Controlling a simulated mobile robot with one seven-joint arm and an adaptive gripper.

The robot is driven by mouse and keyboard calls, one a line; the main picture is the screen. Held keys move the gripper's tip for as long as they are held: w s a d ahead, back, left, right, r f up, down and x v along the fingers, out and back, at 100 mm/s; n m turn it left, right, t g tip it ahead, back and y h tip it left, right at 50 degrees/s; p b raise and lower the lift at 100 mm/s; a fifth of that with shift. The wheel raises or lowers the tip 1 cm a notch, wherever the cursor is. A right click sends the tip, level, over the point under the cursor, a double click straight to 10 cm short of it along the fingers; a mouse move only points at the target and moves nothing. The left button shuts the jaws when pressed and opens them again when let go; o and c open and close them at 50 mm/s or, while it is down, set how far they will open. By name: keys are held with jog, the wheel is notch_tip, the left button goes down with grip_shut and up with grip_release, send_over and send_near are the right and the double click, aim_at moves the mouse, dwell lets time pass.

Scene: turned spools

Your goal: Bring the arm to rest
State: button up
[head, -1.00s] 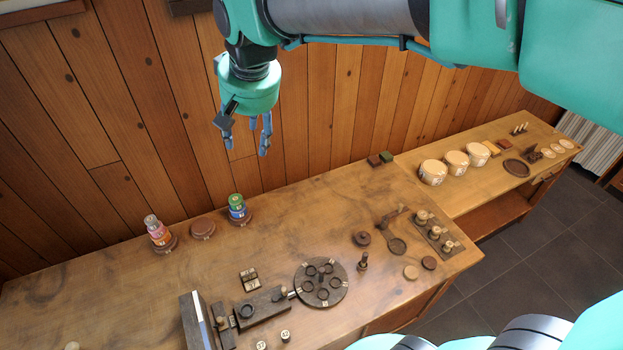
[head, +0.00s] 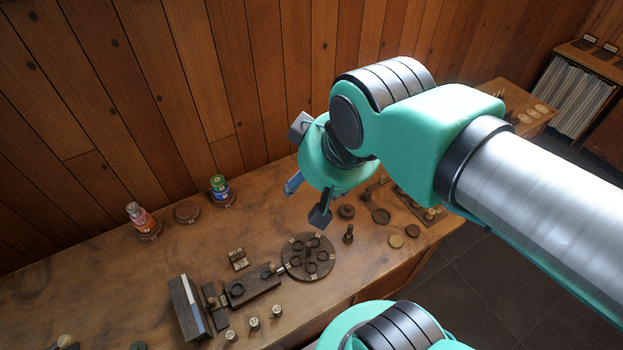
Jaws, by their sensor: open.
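My gripper (head: 306,202) hangs from my raised arm near the middle of the head view, above the workbench (head: 90,285). Its fingers are spread apart and nothing shows between them. Behind and below it are a dark round plate with several ring-shaped recesses (head: 308,257) and a dark upright peg (head: 348,234). My arm comes in from the right and hides the right part of the bench.
Stacked coloured spools stand at the back left, one stack red and orange (head: 141,218), one green and blue (head: 220,188). A bare brown disc (head: 187,212) lies between them. A dark wooden fixture (head: 250,287) and small numbered spools (head: 254,323) are in front. The wood-panelled wall rises behind.

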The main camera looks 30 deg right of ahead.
jog(key=shift+f, duration=0.15)
notch_tip(320, 180, down, 16)
jog(key=b, duration=1.6)
